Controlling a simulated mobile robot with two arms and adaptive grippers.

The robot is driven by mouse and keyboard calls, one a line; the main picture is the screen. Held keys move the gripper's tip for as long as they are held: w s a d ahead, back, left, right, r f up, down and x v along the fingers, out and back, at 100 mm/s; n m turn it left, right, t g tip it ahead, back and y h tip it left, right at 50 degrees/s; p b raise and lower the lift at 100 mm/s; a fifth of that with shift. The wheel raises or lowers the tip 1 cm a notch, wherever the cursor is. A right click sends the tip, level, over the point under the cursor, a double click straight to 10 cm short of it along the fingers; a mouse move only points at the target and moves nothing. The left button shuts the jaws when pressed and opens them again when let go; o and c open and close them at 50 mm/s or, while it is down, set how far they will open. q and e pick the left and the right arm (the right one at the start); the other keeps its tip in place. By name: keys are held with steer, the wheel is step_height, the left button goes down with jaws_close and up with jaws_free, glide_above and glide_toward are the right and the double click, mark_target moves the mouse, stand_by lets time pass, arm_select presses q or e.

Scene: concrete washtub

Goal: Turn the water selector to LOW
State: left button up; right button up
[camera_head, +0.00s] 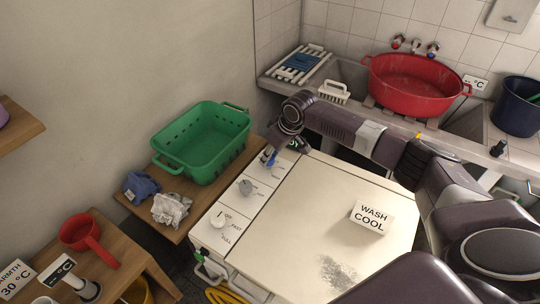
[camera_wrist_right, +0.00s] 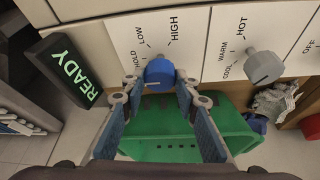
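The water selector is a blue knob (camera_wrist_right: 159,73) on a white panel marked HOLD, LOW and HIGH in the right wrist view. Its pointer direction is unclear. My right gripper (camera_wrist_right: 158,82) has its two fingers on either side of the knob, apart, with small gaps seeming to show beside it; contact is not clear. In the head view the right gripper (camera_head: 269,156) reaches down to the far end of the washer's control panel (camera_head: 240,205), largely covering the selector. My left gripper is not in view.
A grey temperature knob (camera_wrist_right: 264,66) sits beside the selector. A READY sign (camera_wrist_right: 70,72) stands near the panel. A green basket (camera_head: 203,143) is on the wooden shelf beside the washer. A WASH COOL card (camera_head: 371,216) lies on the washer top. A red tub (camera_head: 415,84) is behind.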

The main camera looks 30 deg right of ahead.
steer(key=c, duration=0.4)
steer(key=shift+r+m+p, duration=0.2)
steer(key=shift+m+p, duration=0.2)
steer(key=shift+p, duration=0.3)
steer(key=shift+c, duration=0.2)
steer(key=m+p, duration=0.1)
steer(key=p, duration=0.1)
steer(key=m+h+p, duration=0.1)
steer(key=m+p, duration=0.1)
steer(key=m+h+p, duration=0.1)
steer(key=p, duration=0.1)
steer(key=shift+a+r+m, duration=0.1)
steer(key=shift+a+m, duration=0.15)
steer(key=shift+m, duration=0.05)
steer(key=m+h+p, duration=0.1)
steer(key=m+p, duration=0.1)
steer(key=shift+m, duration=0.3)
arm_select(q)
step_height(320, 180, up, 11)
steer(key=p, duration=0.1)
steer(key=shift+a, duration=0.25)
arm_select(e)
steer(key=shift+w+f+m+h, duration=0.15)
steer(key=shift+m+h, duration=0.45)
steer(key=shift+m, duration=0.8)
arm_select(q)
steer(key=shift+p, duration=0.3)
arm_select(e)
steer(key=o, duration=1.1)
steer(key=shift+f, duration=0.1)
